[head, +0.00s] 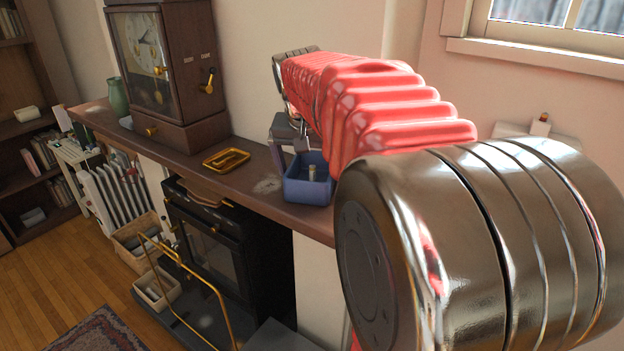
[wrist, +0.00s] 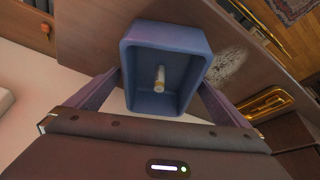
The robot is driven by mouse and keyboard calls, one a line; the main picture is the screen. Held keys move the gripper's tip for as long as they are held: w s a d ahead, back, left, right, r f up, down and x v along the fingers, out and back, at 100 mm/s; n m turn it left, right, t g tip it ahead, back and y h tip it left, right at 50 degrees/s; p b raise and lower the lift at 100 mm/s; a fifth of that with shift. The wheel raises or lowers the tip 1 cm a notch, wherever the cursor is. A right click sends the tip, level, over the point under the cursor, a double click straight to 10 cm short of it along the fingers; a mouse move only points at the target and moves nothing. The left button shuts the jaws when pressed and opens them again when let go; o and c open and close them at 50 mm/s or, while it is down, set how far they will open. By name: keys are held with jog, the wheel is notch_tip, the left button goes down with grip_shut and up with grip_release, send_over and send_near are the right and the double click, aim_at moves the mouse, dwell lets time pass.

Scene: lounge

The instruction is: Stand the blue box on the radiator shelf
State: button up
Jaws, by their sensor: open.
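The blue box (head: 309,188) is open-topped and stands on the brown mantel shelf (head: 236,176), close to its front edge. A small pale cylinder (wrist: 160,78) with a tan end is inside the box, which also shows in the wrist view (wrist: 185,36). My gripper (wrist: 162,88) is open, with one finger on each side of the box. I cannot tell whether either finger touches it. In the head view my arm partly hides the gripper. A white radiator (head: 116,194) stands at the left; I cannot make out clearly which surface is its shelf.
A gold tray (head: 226,159) lies left of the box on the mantel. A wooden clock (head: 160,62) and a green vase (head: 118,98) stand farther left. Below are a black stove (head: 212,245), a brass rail (head: 205,280) and baskets (head: 140,235). A pale ledge (head: 510,131) shows under the window.

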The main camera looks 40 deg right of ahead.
jog(key=shift+c, duration=0.5)
jog(key=c, duration=1.4)
jog(key=shift+r, duration=0.15)
notch_tip(320, 180, up, 10)
jog(key=shift+f, duration=0.1)
